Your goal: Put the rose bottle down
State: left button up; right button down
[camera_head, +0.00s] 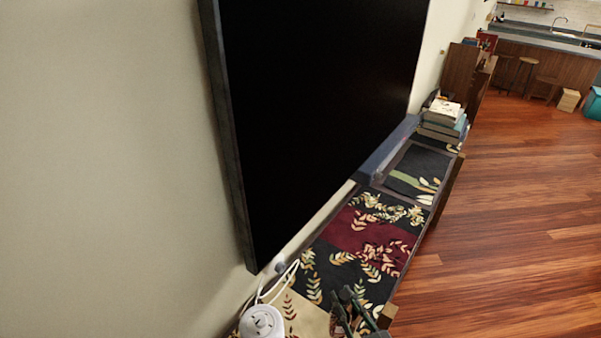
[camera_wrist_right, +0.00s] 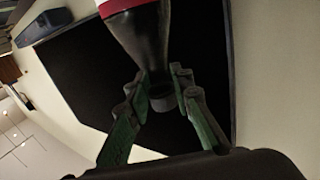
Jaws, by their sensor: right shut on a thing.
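My right gripper (camera_wrist_right: 160,84) is shut on the rose bottle (camera_wrist_right: 142,38) in the right wrist view. The bottle is dark, with a red and white band at the top edge of that view, where the rest is cut off. Its narrow dark end sits between the green fingers. In the head view my right gripper (camera_head: 352,312) shows at the bottom edge, over the near part of the long low cabinet top (camera_head: 345,268). I cannot make out the bottle in the head view. My left gripper is not in view.
A large black screen (camera_head: 320,105) stands along the wall. A white round device with a cable (camera_head: 262,322) sits left of my right gripper. Stacked books (camera_head: 443,118) stand farther along the cabinet. The patterned top between is clear. Open wooden floor (camera_head: 520,220) lies right.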

jog(key=d+f+m+t+h, duration=0.15)
jog(key=d+m+h, duration=0.25)
jog(key=d+h, duration=0.45)
jog(key=s+d+f+y, duration=0.1)
jog(key=s+f, duration=0.3)
jog(key=f, duration=0.2)
jog(key=shift+s+d+y, duration=0.25)
jog(key=shift+y, duration=0.1)
